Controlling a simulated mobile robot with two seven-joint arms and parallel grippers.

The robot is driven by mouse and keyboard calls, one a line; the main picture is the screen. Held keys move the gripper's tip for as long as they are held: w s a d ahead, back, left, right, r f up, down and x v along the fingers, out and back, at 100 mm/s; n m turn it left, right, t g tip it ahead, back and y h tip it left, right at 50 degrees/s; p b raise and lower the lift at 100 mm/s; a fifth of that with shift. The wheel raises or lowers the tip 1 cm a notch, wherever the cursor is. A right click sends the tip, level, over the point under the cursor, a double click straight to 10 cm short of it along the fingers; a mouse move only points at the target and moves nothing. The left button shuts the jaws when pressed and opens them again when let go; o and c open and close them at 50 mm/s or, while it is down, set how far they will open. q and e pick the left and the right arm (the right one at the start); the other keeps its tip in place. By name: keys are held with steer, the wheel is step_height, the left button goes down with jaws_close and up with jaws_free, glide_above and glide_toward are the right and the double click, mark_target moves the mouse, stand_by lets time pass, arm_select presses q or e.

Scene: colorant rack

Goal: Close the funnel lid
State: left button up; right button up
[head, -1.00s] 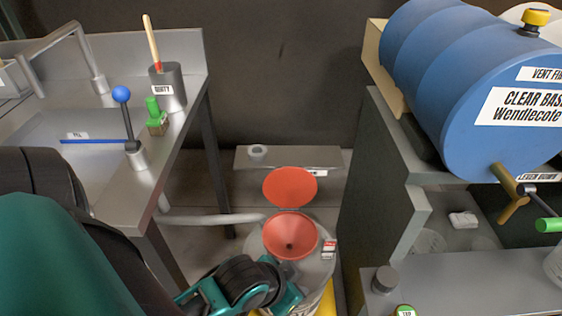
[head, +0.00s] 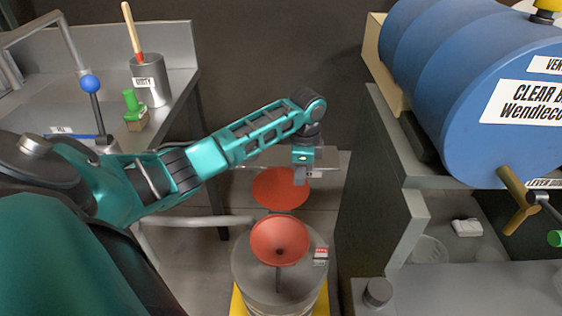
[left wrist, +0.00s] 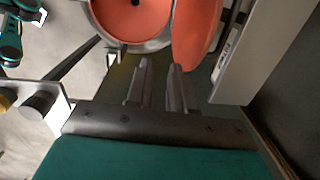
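The red funnel (head: 279,238) sits on top of a grey drum. Its round red lid (head: 278,188) stands open behind the bowl, raised from the rim side. My left gripper (head: 301,177) points down at the lid's upper right edge in the head view and overlaps it there; whether it touches is unclear. In the left wrist view, my left gripper's two fingers (left wrist: 161,68) are apart with nothing between them. The funnel bowl (left wrist: 132,14) shows beyond the fingers and the lid (left wrist: 194,38) to their right. My right gripper is not recognisable in either view.
The grey drum (head: 252,275) stands on a yellow base (head: 237,302). A low grey shelf (head: 330,160) lies behind the lid. A blue barrel (head: 430,80) on a bench is at right. A metal table (head: 178,100) is at left. A grey pipe (head: 190,222) runs to the drum.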

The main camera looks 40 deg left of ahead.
arm_select(q)
step_height(320, 180, up, 8)
glide_above(281, 185)
steer(key=w+a, duration=0.3)
steer(key=shift+n+h, duration=0.3)
step_height(281, 185, down, 12)
steer(key=b, duration=0.3)
steer(key=shift+w+f+b, duration=0.15)
steer(key=shift+f+b, duration=0.05)
steer(key=shift+b, duration=0.15)
jaws_close()
stand_by(0.4)
